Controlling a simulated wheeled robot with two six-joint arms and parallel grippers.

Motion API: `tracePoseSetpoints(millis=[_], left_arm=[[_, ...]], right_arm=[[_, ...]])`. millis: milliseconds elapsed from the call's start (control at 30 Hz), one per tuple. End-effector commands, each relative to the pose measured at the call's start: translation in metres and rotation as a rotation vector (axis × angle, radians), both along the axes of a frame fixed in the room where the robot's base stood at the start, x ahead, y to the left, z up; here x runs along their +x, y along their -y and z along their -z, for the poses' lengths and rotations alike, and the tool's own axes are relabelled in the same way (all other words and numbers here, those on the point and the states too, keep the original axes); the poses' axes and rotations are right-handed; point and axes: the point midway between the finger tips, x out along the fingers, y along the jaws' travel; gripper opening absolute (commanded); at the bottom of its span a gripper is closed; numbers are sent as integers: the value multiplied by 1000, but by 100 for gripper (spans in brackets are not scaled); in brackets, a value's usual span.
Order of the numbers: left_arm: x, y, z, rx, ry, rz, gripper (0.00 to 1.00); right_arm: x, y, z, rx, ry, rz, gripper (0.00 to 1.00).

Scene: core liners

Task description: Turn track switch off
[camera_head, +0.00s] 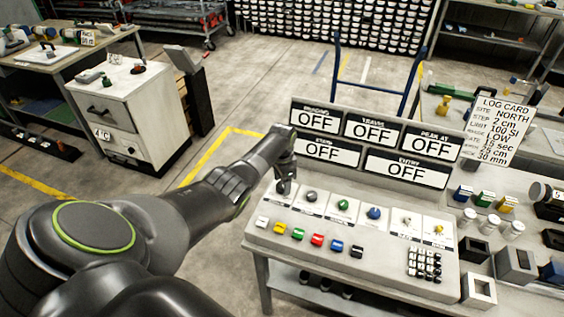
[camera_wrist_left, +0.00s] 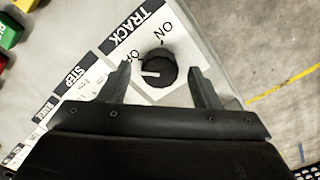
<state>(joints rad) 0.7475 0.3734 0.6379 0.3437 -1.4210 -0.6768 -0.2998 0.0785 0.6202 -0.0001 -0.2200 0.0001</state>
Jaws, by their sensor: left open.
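The track switch is a round black knob (camera_wrist_left: 158,68) with a white pointer mark, on a white plate labelled TRACK in the left wrist view. Its pointer is turned toward the partly hidden OFF word, away from the ON word. My left gripper (camera_wrist_left: 159,74) is open, with one finger on each side of the knob; whether either finger touches it I cannot tell. In the head view my left gripper (camera_head: 285,186) is over the left end of the control panel (camera_head: 375,262) and hides the switch. My right gripper is not in view.
Several sign boards behind the panel all read OFF, such as this one (camera_head: 313,118). Coloured switches (camera_head: 317,240) line the panel's front, with more knobs (camera_head: 343,205) to the right of my gripper. A log card (camera_head: 495,130) stands at the right. Floor left of the panel is clear.

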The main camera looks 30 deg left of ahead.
Motion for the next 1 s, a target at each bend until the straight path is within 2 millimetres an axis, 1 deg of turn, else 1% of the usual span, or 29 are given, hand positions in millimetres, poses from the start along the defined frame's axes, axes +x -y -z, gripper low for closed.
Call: tracePoseSetpoints(millis=[167, 333, 467, 700, 800, 900, 1000], left_arm=[[0, -1, -24, 2, 5, 1, 57], [0, -1, -51, 1, 4, 1, 57], [1, -1, -76, 3, 5, 0, 57], [1, -1, -127, 3, 6, 0, 57], [1, -1, -145, 2, 5, -1, 57], [1, -1, -157, 2, 3, -1, 57], [0, 0, -164, 1, 2, -1, 57]], right_arm=[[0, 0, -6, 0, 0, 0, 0], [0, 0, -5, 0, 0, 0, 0], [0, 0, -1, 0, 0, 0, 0], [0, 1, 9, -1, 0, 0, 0], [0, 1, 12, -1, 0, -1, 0], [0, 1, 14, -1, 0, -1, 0], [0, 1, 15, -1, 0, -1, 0]])
